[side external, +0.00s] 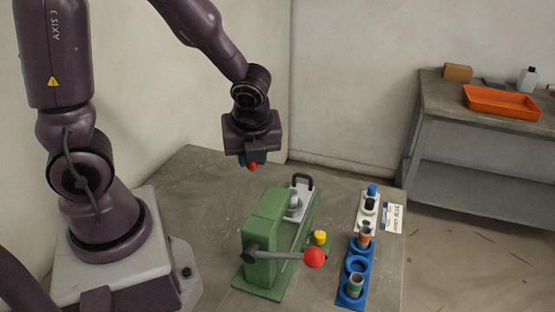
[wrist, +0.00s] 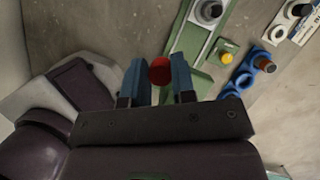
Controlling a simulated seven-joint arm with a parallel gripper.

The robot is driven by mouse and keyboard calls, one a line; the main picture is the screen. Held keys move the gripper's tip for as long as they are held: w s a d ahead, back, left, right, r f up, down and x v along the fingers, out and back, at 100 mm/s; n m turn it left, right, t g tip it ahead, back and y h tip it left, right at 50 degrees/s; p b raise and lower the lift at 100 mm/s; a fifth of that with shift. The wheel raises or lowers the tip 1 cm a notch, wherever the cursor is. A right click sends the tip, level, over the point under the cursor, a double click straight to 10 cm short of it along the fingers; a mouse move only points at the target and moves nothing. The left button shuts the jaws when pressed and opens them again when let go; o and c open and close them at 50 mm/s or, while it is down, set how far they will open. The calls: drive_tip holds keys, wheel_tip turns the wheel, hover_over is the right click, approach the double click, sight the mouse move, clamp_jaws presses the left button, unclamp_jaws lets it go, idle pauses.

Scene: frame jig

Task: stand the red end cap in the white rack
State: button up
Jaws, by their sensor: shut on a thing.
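The red end cap (side external: 252,167) is held between the blue fingertips of my gripper (side external: 254,162), high above the bench and left of the green fixture's far end. In the wrist view the cap (wrist: 160,70) sits between both fingers of the gripper (wrist: 158,76), touching or nearly touching each. The white rack (side external: 362,214) lies on the right side of the bench, well apart from the gripper. It holds a blue cap (side external: 372,190) and a black cap (side external: 369,204). In the wrist view the white rack (wrist: 289,22) is partly cut off, with an empty-looking ring at its near end.
A green clamp fixture (side external: 268,235) with a red ball handle (side external: 314,257) stands between gripper and racks. A yellow knob (side external: 320,238) is beside it. A blue rack (side external: 345,292) with two tubes adjoins the white rack. A label card (side external: 393,218) lies to the right.

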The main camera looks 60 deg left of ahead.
drive_tip(key=s+r, duration=0.3)
drive_tip(key=s, duration=0.1)
drive_tip(key=shift+d+r, duration=0.35)
drive_tip(key=shift+r, duration=0.05)
drive_tip(key=shift+w, duration=0.15)
drive_tip(key=w+d+f, duration=0.2)
drive_tip(key=w, duration=0.6)
drive_tip(key=w+d+f, duration=0.2)
drive_tip(key=w, duration=0.7)
drive_tip(key=shift+w+d+f, duration=0.7)
drive_tip(key=shift+w+f, duration=1.1)
drive_tip(key=shift+f, duration=0.9)
drive_tip(key=shift+w+d+f, duration=0.7)
drive_tip(key=shift+w+f, duration=1.05)
drive_tip(key=shift+f, duration=0.9)
drive_tip(key=shift+w+d+f, duration=0.7)
drive_tip(key=shift+w+f, duration=1.1)
drive_tip(key=shift+f, duration=0.9)
drive_tip(key=shift+f, duration=0.15)
